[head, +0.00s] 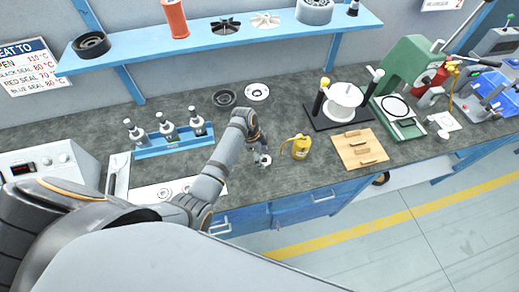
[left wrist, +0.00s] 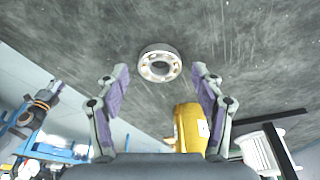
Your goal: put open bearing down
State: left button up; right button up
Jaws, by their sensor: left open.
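The open bearing (left wrist: 160,66), a pale metal ring with balls showing, appears to lie flat on the dark bench top. In the head view the bearing (head: 265,160) sits just below my left gripper (head: 259,152), near the front of the bench. In the left wrist view my left gripper (left wrist: 158,78) is open. Its two purple-padded fingers are spread, one on each side of the bearing, with gaps between. The exact height of the fingertips above the bench is hard to tell. My right gripper is not in view.
A yellow can (head: 300,146) stands close to the right of my left gripper. A wooden board (head: 360,147) lies farther right. A blue rack (head: 172,145) with bottles is at left. Dark and white round parts lie behind; the bench between is clear.

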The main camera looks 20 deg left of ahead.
pick_arm(q)
jog(key=v, duration=1.1)
jog(key=shift+b, duration=0.45)
